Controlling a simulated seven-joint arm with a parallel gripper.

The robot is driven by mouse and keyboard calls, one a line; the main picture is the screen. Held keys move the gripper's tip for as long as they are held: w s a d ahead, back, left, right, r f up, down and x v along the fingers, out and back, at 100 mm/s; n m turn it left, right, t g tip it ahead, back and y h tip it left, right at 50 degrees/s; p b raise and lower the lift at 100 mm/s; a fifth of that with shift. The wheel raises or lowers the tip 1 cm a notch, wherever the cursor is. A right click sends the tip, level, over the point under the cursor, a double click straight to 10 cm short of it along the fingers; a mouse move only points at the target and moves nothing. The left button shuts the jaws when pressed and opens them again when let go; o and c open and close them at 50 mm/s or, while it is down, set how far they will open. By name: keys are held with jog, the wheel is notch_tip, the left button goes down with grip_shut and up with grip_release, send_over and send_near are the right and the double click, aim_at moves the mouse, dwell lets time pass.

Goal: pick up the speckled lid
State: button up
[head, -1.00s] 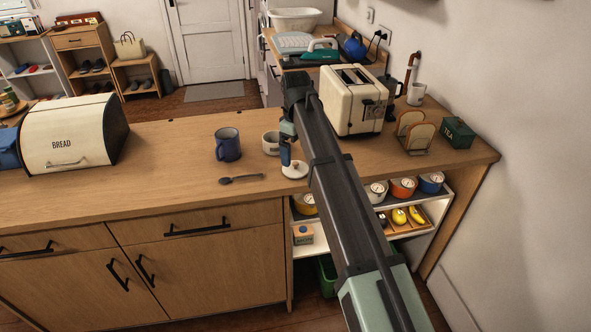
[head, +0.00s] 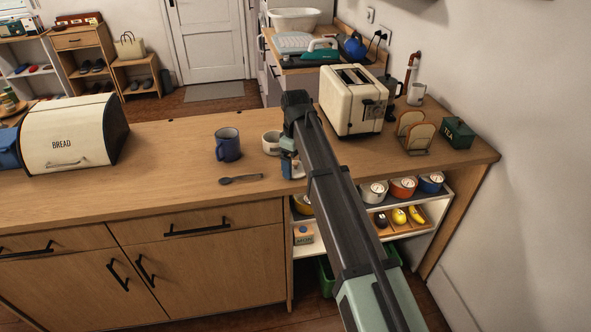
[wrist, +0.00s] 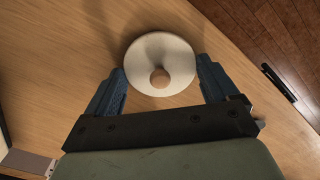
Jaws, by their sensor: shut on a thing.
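The lid (wrist: 158,52) is a pale round disc with a brown knob in its middle; I cannot make out speckles at this size. In the wrist view it sits between the two blue fingers of my gripper (wrist: 160,72), which is shut on its rim from both sides. In the head view my gripper (head: 291,166) is low over the counter near its front edge and mostly hides the lid. I cannot tell whether the lid still touches the counter.
A blue mug (head: 228,146) and a dark spoon (head: 240,179) are to the left. A cream toaster (head: 350,100) stands to the right. The counter (head: 150,170) is clear towards the bread bin (head: 68,138).

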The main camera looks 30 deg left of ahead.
aim_at(294, 163)
jog(key=shift+c, duration=0.9)
notch_tip(294, 163, up, 9)
jog(key=shift+s+a+r, duration=0.15)
jog(key=shift+a+r, duration=0.05)
jog(key=shift+r, duration=0.05)
jog(key=w+a+r+n, duration=0.2)
jog(key=w+a+n, duration=0.2)
jog(key=a, duration=0.7)
jog(key=shift+w+a+r+n, duration=0.3)
jog(key=shift+w+a+n, duration=0.1)
jog(key=shift+w, duration=0.7)
jog(key=shift+f, duration=3.15)
